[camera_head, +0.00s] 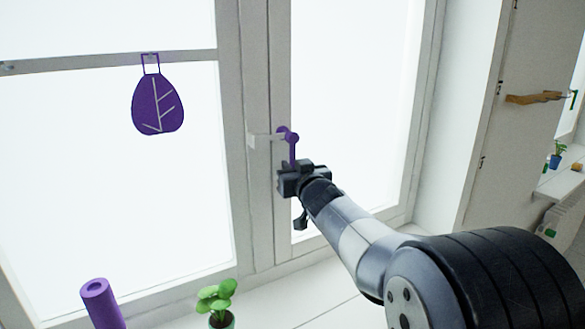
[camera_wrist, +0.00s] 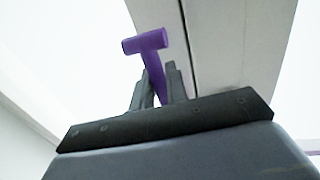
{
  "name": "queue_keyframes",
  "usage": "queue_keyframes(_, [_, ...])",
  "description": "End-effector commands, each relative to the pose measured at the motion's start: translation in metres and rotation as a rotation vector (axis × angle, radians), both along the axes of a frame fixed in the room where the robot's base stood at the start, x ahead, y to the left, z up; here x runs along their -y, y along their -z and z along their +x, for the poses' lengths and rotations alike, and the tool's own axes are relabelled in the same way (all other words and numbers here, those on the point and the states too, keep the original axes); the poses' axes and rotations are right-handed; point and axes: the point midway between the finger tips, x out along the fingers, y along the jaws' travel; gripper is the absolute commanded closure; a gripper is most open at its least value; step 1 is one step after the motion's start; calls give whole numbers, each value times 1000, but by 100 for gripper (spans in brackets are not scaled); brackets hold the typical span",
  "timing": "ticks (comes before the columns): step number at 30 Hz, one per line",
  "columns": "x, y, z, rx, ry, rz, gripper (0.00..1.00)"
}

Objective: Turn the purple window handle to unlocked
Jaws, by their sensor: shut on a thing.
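The purple window handle (camera_head: 291,143) is on the white window frame, right of the middle stile. Its grip hangs down from the pivot. My gripper (camera_head: 294,172) is at the lower end of the handle, and its jaws hide that end. In the wrist view the purple handle (camera_wrist: 148,45) rises between the two dark fingers (camera_wrist: 157,85), which are shut on it. The lower part of the handle is partly hidden by the fingers and the gripper body.
A purple leaf ornament (camera_head: 158,103) hangs on the left pane. A purple cylinder (camera_head: 101,302) and a small green plant (camera_head: 217,298) stand at the sill below. A white block-like catch (camera_head: 262,141) is just left of the handle. A wooden rack (camera_head: 535,97) is at the right.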

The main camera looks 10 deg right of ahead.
Motion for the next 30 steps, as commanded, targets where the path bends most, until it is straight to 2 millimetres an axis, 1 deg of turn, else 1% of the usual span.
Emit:
queue_keyframes(8, [1,1,0,5,0,-18,100])
queue_keyframes(14, [7,2,2,29,1,-89,100])
queue_keyframes(23, [24,-1,8,103,2,-320,100])
queue_keyframes(30, [38,-9,12,175,2,-539,100])
